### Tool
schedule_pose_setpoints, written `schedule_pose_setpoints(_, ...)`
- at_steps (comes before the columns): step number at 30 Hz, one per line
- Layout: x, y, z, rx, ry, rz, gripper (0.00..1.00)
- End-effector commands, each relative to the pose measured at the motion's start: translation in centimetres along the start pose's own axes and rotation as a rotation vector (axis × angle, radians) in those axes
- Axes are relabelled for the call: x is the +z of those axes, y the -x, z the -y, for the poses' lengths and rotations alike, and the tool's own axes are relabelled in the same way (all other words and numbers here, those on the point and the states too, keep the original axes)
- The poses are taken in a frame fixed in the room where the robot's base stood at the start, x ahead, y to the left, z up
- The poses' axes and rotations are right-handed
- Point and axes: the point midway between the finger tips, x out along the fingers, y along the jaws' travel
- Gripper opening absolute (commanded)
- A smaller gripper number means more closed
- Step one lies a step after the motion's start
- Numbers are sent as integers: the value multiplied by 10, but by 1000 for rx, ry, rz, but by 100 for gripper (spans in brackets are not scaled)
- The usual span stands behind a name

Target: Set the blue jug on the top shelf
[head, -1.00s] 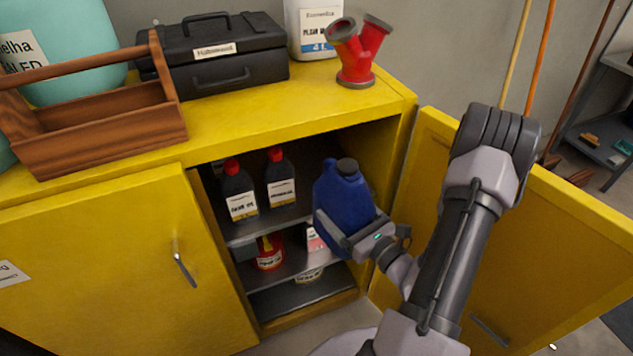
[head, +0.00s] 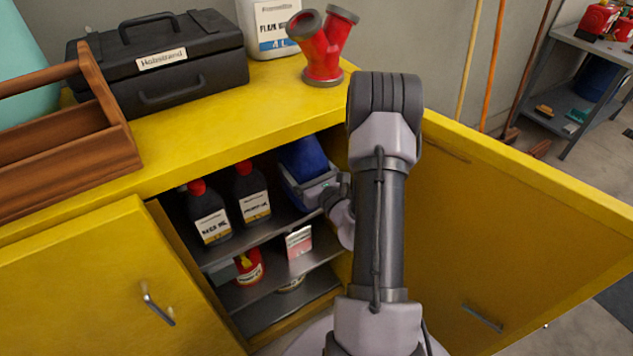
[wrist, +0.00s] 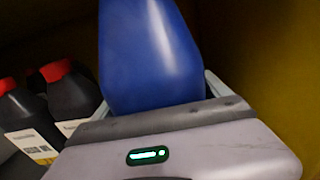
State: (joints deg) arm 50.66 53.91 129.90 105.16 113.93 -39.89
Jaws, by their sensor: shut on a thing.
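The blue jug (head: 303,160) is inside the open yellow cabinet, at the right end of the top shelf (head: 262,230). My gripper (head: 308,184) is shut on the jug, with a finger on each side of it. The jug's cap is hidden behind the cabinet top in the head view. In the wrist view the jug (wrist: 150,55) fills the middle, between the fingers (wrist: 155,112), and looks a little tilted. I cannot tell whether its base touches the shelf.
Two dark bottles with red caps, one left (head: 207,212) and one right (head: 250,193), stand on the shelf left of the jug. A red container (head: 248,266) and a pinkish box (head: 299,242) are below. The open door (head: 520,220) is close right of my arm.

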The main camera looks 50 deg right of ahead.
Motion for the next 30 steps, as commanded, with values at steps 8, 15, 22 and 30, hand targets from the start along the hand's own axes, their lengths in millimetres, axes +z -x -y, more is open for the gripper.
schedule_pose_setpoints(8,2,-28,1,-1,1,4,14)
schedule_pose_setpoints(15,-12,-40,1,-3,-1,3,14)
schedule_pose_setpoints(22,-35,-40,1,-2,-1,4,14)
schedule_pose_setpoints(30,-34,-40,1,-2,0,4,14)
